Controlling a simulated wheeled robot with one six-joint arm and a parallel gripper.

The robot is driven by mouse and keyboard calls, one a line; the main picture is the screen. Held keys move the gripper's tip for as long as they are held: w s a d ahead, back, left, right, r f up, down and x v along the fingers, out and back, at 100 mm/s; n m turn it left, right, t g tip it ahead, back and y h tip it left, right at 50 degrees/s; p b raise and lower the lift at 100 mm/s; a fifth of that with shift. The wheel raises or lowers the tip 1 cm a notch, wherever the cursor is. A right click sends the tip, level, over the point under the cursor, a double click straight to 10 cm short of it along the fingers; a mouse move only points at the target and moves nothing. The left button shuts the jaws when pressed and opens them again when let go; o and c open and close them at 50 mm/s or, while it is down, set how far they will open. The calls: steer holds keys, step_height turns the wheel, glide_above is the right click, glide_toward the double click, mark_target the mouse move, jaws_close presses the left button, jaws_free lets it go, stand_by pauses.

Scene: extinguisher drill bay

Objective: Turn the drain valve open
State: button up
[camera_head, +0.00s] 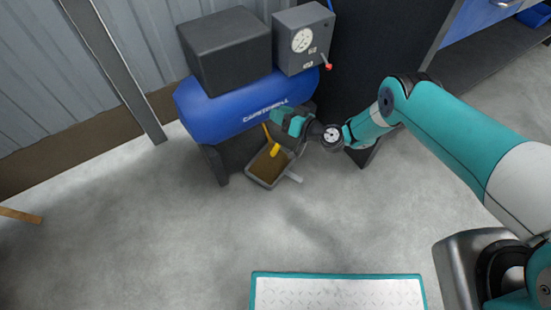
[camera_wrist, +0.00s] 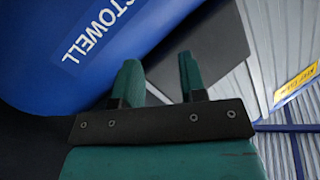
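The blue compressor tank (camera_head: 215,115) stands on dark legs near the wall. It fills the upper left of the wrist view (camera_wrist: 45,70), with white lettering on it. A yellow lever-like part (camera_head: 271,145), perhaps the drain valve's handle, shows below the tank over a tray; its exact mounting cannot be made out. My gripper (camera_head: 283,117) is at the tank's lower right side, close to the yellow part. In the wrist view the two teal fingers of my gripper (camera_wrist: 159,65) stand apart with nothing between them.
A grey tray (camera_head: 262,184) with brown contents lies on the floor under the tank. A control box (camera_head: 286,38) with a gauge and red knob sits above. A dark cabinet (camera_head: 365,60) stands at right. A teal-edged plate (camera_head: 335,275) lies in front; the floor between is clear.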

steer(key=s+d+f+m+t+h+b, duration=0.1)
steer(key=s+d+f+t+b, duration=0.15)
steer(key=f, duration=0.45)
steer(key=s+d+f+m+t+h+b, duration=0.1)
steer(key=s+f+m, duration=0.15)
steer(key=f, duration=0.45)
steer(key=m+t+h+b, duration=0.2)
steer(key=b, duration=0.1)
glide_toward(277, 151)
steer(key=shift+b+x, duration=5.5)
steer(key=shift+b, duration=3.55)
steer(key=shift+w+d, duration=0.1)
steer(key=shift+f, duration=0.1)
jaws_close()
